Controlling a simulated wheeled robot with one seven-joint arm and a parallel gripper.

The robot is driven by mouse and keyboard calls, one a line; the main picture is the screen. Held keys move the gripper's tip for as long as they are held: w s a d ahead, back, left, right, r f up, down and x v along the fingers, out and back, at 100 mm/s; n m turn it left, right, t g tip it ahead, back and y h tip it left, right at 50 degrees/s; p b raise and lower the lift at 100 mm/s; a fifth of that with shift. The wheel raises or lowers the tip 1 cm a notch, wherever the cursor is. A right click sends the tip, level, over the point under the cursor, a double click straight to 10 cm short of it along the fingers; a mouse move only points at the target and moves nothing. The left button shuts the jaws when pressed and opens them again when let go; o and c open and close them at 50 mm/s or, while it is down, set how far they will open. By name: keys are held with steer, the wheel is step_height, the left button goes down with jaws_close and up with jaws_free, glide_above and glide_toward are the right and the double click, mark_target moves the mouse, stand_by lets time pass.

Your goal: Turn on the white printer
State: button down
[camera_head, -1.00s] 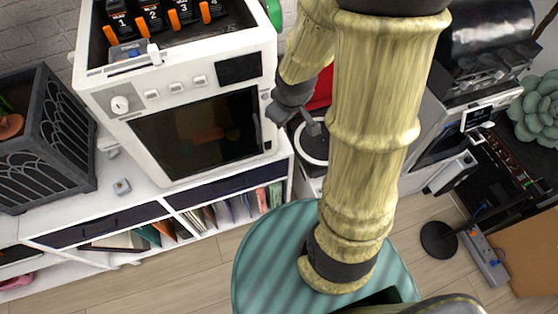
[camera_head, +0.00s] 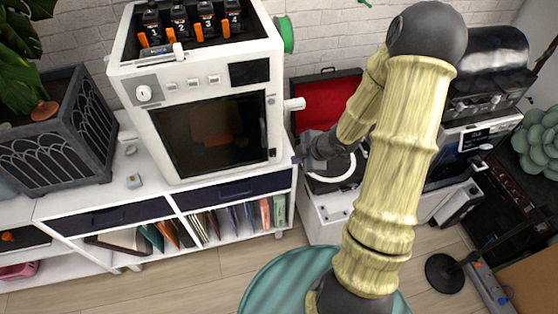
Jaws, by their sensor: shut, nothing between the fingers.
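The white printer (camera_head: 190,83) stands on a white shelf unit at left centre. Its front has a round knob (camera_head: 144,93), several small buttons, a dark display (camera_head: 249,72) and a dark window (camera_head: 210,133). A white peg-like part (camera_head: 294,104) sticks out from its right side. Numbered black cartridges with orange tabs sit in its open top. My gripper (camera_head: 299,149) is shut and empty, just right of the printer's lower right corner and below the peg-like part. Contact with the printer cannot be told. The display shows no visible light.
A turntable with an open red lid (camera_head: 327,98) stands behind my gripper. A green spool (camera_head: 285,34) is at the printer's upper right. A dark planter (camera_head: 58,139) stands left. A small grey block (camera_head: 133,181) lies on the shelf. A black and silver machine (camera_head: 490,75) is at right.

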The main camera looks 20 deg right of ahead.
steer(key=shift+w+a, duration=0.1)
steer(key=shift+a, duration=0.1)
steer(key=b, duration=0.1)
glide_toward(278, 158)
steer(key=s+a+f, duration=0.2)
steer(key=s+a, duration=0.1)
steer(key=a, duration=0.1)
steer(key=shift+w+a+f+p, duration=0.1)
steer(key=shift+w+f+p, duration=0.15)
steer(key=shift+w, duration=0.4)
steer(key=shift+w+a+f+p, duration=0.1)
steer(key=shift+w+f+p, duration=0.15)
steer(key=shift+w, duration=0.4)
steer(key=shift+w+a+f+p, duration=0.1)
steer(key=shift+w+f+p, duration=0.15)
steer(key=shift+w, duration=0.4)
